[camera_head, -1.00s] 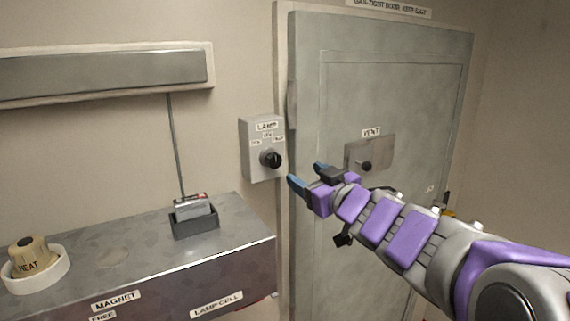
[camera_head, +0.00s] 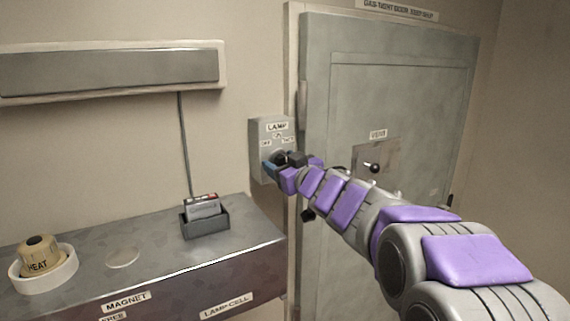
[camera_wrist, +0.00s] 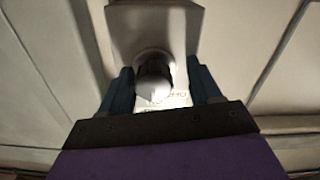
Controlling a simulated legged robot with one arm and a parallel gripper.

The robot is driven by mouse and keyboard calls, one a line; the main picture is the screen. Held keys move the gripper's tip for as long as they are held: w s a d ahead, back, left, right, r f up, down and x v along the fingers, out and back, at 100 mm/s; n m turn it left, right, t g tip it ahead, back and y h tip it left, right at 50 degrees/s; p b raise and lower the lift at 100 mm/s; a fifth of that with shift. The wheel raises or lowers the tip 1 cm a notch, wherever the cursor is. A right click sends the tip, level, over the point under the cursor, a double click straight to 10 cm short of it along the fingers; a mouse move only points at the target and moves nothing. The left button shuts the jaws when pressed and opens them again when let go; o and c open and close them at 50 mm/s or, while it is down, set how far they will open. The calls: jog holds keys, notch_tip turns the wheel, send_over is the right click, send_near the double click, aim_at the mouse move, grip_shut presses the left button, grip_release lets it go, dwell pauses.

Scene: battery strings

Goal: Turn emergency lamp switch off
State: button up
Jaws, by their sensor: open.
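The lamp switch box (camera_head: 257,150) is a grey box labelled LAMP on the wall left of the door. Its round knob (camera_wrist: 154,76) shows in the wrist view between my two blue fingertips. My gripper (camera_head: 279,163) is at the front of the box, open, with a finger on each side of the knob; a gap shows beside the knob, and I cannot tell whether either finger touches it. In the head view the gripper mostly hides the knob, so its setting is unclear.
A grey door (camera_head: 400,85) with a VENT panel (camera_head: 392,158) stands right of the box. Below left is a metal bench (camera_head: 150,270) with a HEAT knob (camera_head: 38,256) and a battery holder (camera_head: 205,222). A long lamp fixture (camera_head: 110,70) is on the wall.

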jog(key=shift+w+a+f, duration=0.1)
jog(key=shift+a, duration=0.25)
jog(key=shift+c, duration=0.5)
jog(key=shift+d, duration=0.95)
jog(key=c, duration=0.5)
jog(key=shift+s+a, duration=0.15)
jog(key=shift+s, duration=0.05)
jog(key=c, duration=0.4)
jog(key=shift+r+n, duration=0.2)
jog(key=shift+n, duration=0.3)
jog(key=n, duration=0.4)
jog(key=shift+n, duration=2)
